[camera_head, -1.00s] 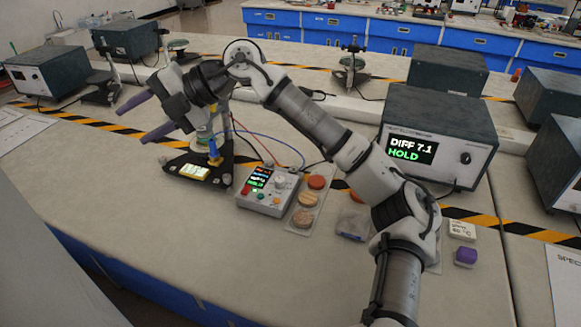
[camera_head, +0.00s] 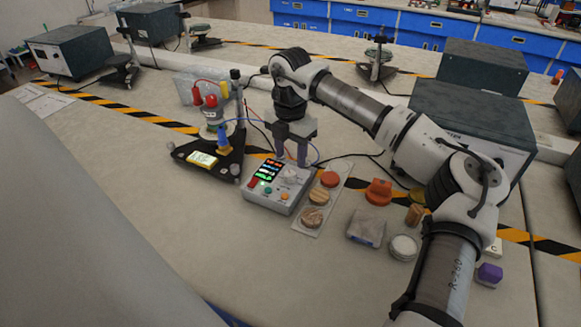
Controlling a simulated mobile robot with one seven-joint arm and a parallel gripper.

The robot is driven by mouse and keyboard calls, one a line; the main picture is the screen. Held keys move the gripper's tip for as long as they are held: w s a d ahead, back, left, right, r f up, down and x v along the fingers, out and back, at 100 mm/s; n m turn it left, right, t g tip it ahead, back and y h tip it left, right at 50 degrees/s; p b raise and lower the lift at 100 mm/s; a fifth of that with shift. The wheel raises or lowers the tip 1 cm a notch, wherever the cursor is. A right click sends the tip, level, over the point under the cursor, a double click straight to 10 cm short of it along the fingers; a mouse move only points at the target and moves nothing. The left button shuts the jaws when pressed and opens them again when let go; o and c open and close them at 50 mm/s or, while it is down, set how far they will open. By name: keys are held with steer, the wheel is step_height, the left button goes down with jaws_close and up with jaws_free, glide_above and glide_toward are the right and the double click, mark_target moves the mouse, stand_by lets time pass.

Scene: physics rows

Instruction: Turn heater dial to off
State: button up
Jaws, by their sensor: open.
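A small grey control box (camera_head: 281,203) stands on the bench, with a lit screen (camera_head: 265,174) showing coloured rows and several coloured buttons below it. A pale round dial (camera_head: 291,176) is on its upper right; I take it for the heater dial, but its setting is too small to read. My gripper (camera_head: 292,160) points down just above and behind the dial. I cannot tell whether the fingertips touch the dial or box.
A black triangular stand (camera_head: 222,165) with a flask and coloured leads is left of the box. A clear tray (camera_head: 305,222) with round discs lies close on its right. An orange knob-like piece (camera_head: 378,192) is farther right.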

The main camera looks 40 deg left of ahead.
mark_target(290, 173)
step_height(290, 173, down, 6)
steer(key=shift+r+p, duration=0.15)
steer(key=shift+p, duration=0.25)
steer(key=c, duration=1)
steer(key=shift+n+b, duration=0.3)
steer(key=shift+n, duration=0.1)
steer(key=n+b, duration=0.2)
steer(key=n, duration=0.1)
steer(key=shift+n, duration=0.3)
steer(key=shift+a+n+b, duration=0.1)
steer(key=shift+n+b, duration=0.6)
steer(key=shift+n, duration=1.6)
